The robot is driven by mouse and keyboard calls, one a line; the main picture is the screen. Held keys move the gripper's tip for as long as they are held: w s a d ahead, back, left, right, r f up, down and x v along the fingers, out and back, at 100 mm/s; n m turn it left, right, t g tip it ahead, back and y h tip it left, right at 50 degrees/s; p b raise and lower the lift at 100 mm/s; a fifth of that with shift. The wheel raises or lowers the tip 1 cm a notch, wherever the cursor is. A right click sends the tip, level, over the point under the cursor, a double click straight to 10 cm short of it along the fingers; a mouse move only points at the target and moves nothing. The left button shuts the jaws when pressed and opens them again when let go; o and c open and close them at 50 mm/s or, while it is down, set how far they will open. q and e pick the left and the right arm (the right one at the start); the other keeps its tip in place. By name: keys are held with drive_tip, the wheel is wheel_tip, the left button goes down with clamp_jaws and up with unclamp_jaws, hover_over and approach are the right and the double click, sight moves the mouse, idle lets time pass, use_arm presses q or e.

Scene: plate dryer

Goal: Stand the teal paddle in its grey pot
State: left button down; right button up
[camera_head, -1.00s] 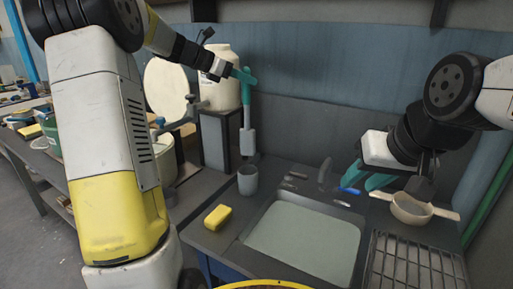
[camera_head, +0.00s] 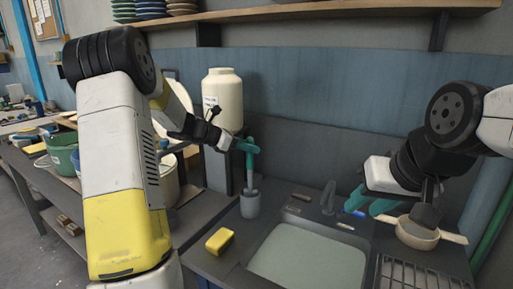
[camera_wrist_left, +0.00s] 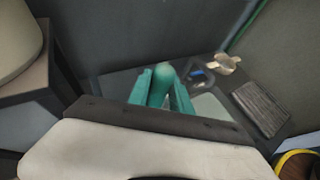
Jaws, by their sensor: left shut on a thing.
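My left gripper (camera_head: 243,146) is shut on the teal paddle (camera_head: 249,160) near the top of its handle. The paddle hangs about upright, and its lower end goes down into the mouth of the grey pot (camera_head: 250,207); whether it touches the bottom is hidden. In the left wrist view the round teal handle end (camera_wrist_left: 163,72) sits between my two teal fingers. My right gripper (camera_head: 370,202) has its teal fingers apart and is empty, low at the right of the sink.
The grey pot stands on the counter left of the sink basin (camera_head: 305,262). A yellow sponge (camera_head: 219,241) lies in front of it. A pale two-handled sieve (camera_head: 417,236) and a wire rack (camera_head: 405,277) are at the right. A large cream jar (camera_head: 223,100) stands behind my left gripper.

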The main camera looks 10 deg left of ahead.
use_arm(q)
drive_tip(key=c, duration=1.2)
unclamp_jaws()
drive_tip(key=shift+f, duration=0.1)
drive_tip(key=shift+o, duration=0.2)
